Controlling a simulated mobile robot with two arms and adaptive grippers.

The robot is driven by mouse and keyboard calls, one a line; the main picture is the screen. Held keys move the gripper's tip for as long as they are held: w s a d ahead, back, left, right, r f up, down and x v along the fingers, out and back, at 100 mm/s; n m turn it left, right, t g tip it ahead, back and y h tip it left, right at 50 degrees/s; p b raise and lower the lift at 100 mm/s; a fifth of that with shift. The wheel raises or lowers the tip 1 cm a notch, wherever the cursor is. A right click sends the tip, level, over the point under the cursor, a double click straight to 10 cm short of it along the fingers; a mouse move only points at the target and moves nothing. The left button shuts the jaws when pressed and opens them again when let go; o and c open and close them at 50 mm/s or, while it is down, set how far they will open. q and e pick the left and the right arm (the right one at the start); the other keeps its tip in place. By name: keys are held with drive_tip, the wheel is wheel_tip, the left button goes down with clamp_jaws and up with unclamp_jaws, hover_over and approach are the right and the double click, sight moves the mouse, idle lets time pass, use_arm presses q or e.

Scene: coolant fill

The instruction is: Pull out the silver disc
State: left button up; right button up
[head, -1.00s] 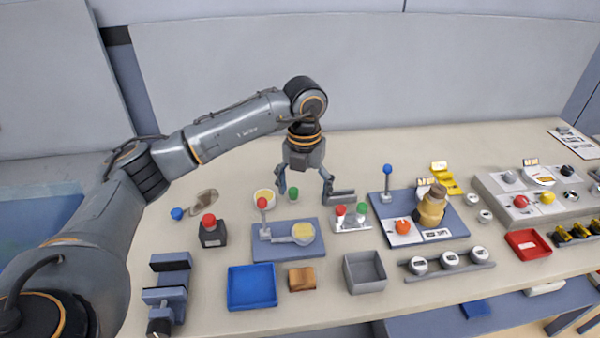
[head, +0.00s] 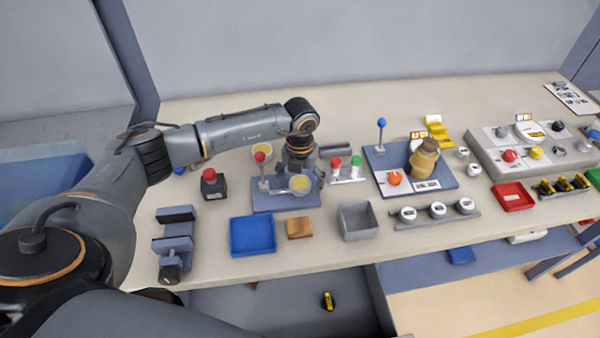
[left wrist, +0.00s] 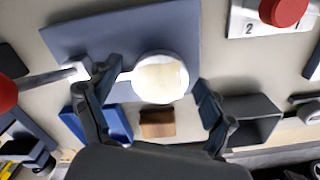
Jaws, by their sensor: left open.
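The silver disc, a round shiny piece with a cream-yellow middle, shows in the left wrist view (left wrist: 160,77) and in the head view (head: 300,184). A short bar joins it to a post on a blue-grey plate (head: 270,203), which also carries a red-knobbed lever (head: 261,158). My left gripper (left wrist: 160,80) is open, with one finger on each side of the disc; it also shows in the head view (head: 303,174), low over the plate. Whether the fingers touch the disc cannot be told. My right gripper is not in view.
A red button box (head: 212,184) is left of the plate. A blue tray (head: 253,236), wooden block (head: 299,228) and grey bin (head: 357,222) are in front. Red and green buttons (head: 346,167) are close on the right, and a lever board (head: 410,170) stands beyond.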

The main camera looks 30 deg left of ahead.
sight(300, 183)
use_arm(q)
drive_tip(key=shift+f, duration=0.1)
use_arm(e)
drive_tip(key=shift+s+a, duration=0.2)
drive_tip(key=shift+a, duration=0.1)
use_arm(q)
drive_tip(key=c, duration=1.1)
drive_tip(key=o, duration=0.5)
drive_tip(key=c, duration=0.4)
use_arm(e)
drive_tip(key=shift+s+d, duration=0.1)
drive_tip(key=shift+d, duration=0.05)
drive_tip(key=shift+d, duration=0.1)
use_arm(q)
drive_tip(key=shift+r, duration=0.4)
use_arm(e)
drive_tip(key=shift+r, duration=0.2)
use_arm(q)
drive_tip(key=shift+r+p, duration=1.6)
drive_tip(key=shift+r, duration=0.55)
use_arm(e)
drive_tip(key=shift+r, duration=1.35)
